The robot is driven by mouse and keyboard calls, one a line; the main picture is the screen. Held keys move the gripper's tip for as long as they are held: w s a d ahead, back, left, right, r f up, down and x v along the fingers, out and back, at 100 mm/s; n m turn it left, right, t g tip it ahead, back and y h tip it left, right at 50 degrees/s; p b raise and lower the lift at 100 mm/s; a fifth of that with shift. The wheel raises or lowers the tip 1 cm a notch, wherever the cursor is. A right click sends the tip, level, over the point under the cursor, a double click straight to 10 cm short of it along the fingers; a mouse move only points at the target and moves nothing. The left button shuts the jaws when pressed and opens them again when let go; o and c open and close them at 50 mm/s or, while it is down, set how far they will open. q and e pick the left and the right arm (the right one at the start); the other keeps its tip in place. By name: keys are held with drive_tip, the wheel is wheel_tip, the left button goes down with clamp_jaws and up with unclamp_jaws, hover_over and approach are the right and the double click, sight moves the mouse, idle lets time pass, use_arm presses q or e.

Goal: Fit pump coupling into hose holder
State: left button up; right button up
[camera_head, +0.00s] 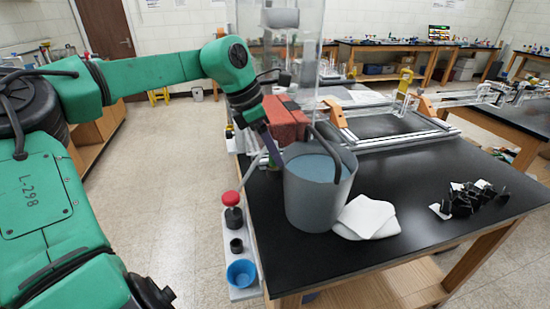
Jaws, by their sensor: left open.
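My left arm reaches in from the left, and its gripper (268,142) is open above the left rim of a grey bucket (318,200) on the near left of the black table. A reddish-brown block (287,118) shows right beside the gripper; I cannot tell whether they touch. On a pale strip along the table's left edge stand a red-topped black piece (232,208), a black ring-shaped piece (236,246) and a blue cup (241,273). I cannot tell which pieces are the pump coupling and hose holder. My right gripper is not in view.
A folded white cloth (366,217) lies right of the bucket. Several small black clips (470,198) lie at the table's right. An aluminium extrusion frame (400,137) lies behind. A clear panel (300,50) stands above the table's back left. The front middle is bare.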

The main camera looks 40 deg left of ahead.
use_arm(q)
drive_tip(key=shift+x, duration=0.9)
drive_tip(key=shift+a+r, duration=0.1)
clamp_jaws()
drive_tip(key=shift+r, duration=0.1)
